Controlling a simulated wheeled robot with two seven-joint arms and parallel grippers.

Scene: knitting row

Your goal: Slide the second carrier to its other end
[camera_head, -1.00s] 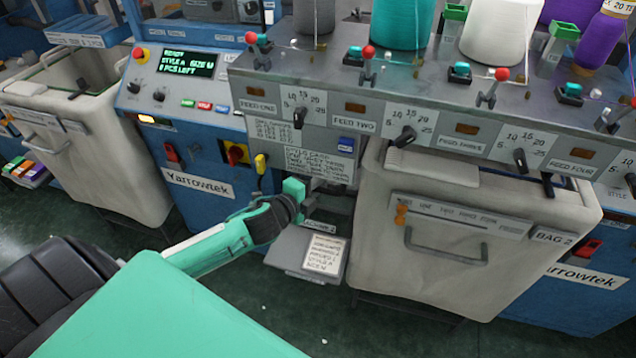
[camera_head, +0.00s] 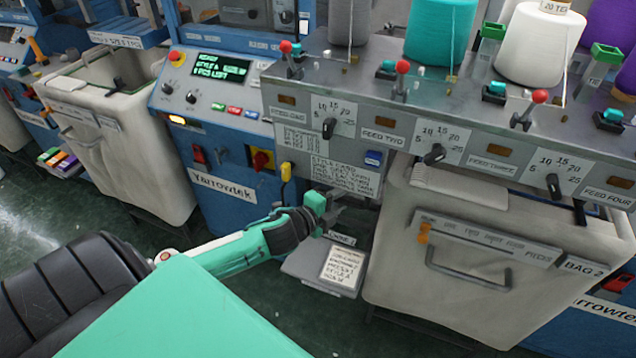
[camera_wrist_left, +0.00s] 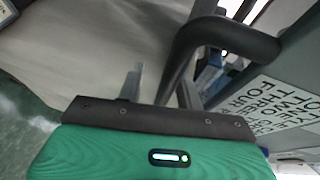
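A row of feeds runs along the grey machine ledge in the head view, labelled FEED ONE to FEED FOUR. Red-knobbed levers stand on it; one (camera_head: 401,80) is above the FEED TWO label (camera_head: 383,135). I cannot tell which part is the second carrier. My left gripper (camera_head: 338,212) is below the ledge, left of the cream bag marked BAG 2 (camera_head: 390,270). In the left wrist view, the left gripper's two fingers (camera_wrist_left: 160,88) stand apart. A dark bent bar (camera_wrist_left: 228,38) shows close to them; no grip on it is clear. My right gripper is out of view.
A tilted tray with a printed card (camera_head: 343,266) sits just below my left gripper. A blue control panel (camera_head: 212,110) with a lit display is at the left, beside another cream bag (camera_head: 140,160). Yarn cones (camera_head: 440,30) stand above.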

